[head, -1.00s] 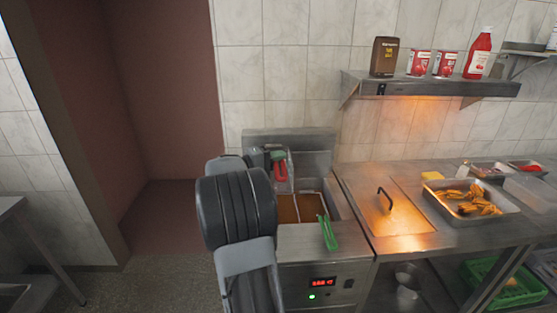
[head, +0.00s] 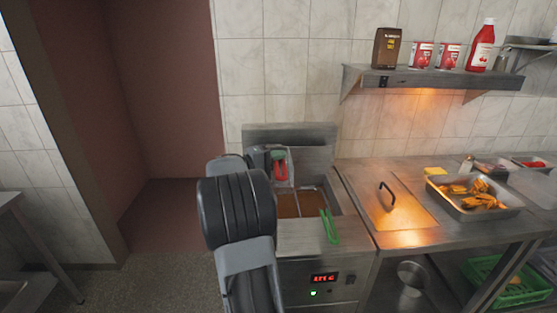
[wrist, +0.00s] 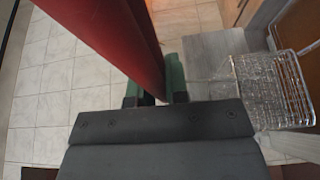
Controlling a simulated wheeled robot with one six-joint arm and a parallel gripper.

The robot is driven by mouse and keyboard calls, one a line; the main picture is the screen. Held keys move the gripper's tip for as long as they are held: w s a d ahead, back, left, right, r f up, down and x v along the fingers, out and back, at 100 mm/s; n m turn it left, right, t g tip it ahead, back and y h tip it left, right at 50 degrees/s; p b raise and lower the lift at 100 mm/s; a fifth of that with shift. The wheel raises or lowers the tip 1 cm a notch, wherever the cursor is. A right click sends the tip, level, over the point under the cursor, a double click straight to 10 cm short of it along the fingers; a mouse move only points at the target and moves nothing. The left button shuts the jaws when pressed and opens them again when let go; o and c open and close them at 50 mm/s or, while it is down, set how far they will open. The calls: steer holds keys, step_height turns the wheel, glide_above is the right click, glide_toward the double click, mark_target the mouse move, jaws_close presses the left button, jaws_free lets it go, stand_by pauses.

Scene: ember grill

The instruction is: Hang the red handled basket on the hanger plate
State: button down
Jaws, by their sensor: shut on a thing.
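My gripper (head: 279,154), with green fingertips, is shut on the red handle (head: 280,171) of the basket. The red handle (wrist: 115,35) runs large between the fingers in the wrist view. Pale wire mesh of the basket (head: 291,166) shows beside the handle, above the fryer. A wire basket (wrist: 275,88) also shows at the right of the wrist view; its join to the handle is hidden. The steel hanger plate (head: 300,133) stands upright at the fryer's back, behind the gripper. I cannot tell whether the basket touches it.
A green handle (head: 329,227) sticks out over the fryer front. The fryer's oil wells (head: 300,204) lie below the held basket. A steel counter (head: 360,180) with a lidded section and a food tray (head: 478,211) is to the right. A wall shelf (head: 432,79) holds bottles and cans.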

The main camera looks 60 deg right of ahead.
steer(key=shift+f+b, duration=0.6)
steer(key=shift+b, duration=0.05)
steer(key=c, duration=1)
jaws_free()
steer(key=shift+c, duration=0.2)
steer(key=b+v, duration=0.2)
steer(key=v, duration=1.2)
steer(key=s+a+f+n+t+y, duration=0.2)
steer(key=a+f+n+t+y, duration=0.4)
steer(key=f, duration=0.7)
steer(key=s+a+t+y, duration=0.2)
steer(key=a+y, duration=0.1)
steer(key=a, duration=0.5)
steer(key=s+a+t+y+p, duration=0.1)
steer(key=s+a+t+y, duration=0.1)
steer(key=a, duration=0.7)
steer(key=s+a+t+y, duration=0.2)
steer(key=a+y, duration=0.2)
steer(key=a, duration=0.5)
steer(key=shift+t, duration=0.4)
